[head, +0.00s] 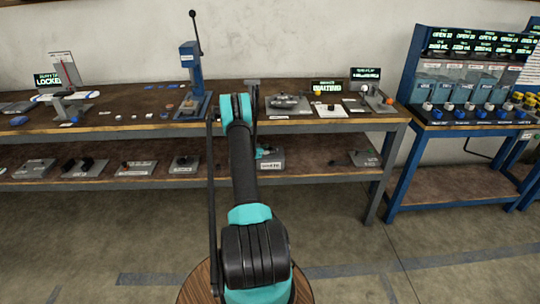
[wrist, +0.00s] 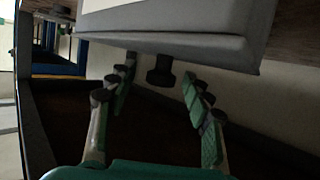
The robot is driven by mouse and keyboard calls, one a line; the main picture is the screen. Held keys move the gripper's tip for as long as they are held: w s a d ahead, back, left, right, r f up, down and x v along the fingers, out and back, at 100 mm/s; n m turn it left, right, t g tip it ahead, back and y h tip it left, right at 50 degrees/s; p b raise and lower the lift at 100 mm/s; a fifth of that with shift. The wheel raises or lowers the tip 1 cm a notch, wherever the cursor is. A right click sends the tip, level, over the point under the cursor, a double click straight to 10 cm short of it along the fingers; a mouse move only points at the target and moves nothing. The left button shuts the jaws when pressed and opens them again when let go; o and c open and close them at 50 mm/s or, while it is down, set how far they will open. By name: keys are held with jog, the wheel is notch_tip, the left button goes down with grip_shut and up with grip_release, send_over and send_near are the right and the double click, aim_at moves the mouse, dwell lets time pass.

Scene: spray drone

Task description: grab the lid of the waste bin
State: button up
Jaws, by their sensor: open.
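My gripper (wrist: 158,88) is open in the wrist view, its two teal and dark fingers spread with nothing held. A black knob (wrist: 161,72) on a grey slab (wrist: 180,50) shows beyond and between the fingertips. Contact cannot be told. In the head view, a little teal of my gripper (head: 266,153) shows at the lower shelf, partly behind my arm. It is beside a grey plate (head: 271,164) with a small label. I cannot make out a waste bin or its lid for certain; the knobbed grey piece may be it.
The lower shelf (head: 215,176) holds several grey plates with dark parts. The upper bench (head: 130,100) carries a blue press (head: 192,75), small displays and fixtures close above my gripper. A blue rack (head: 470,75) stands at the right. The floor in front is clear.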

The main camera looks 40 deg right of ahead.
jog(key=shift+d, duration=0.2)
grip_shut()
dwell(0.4)
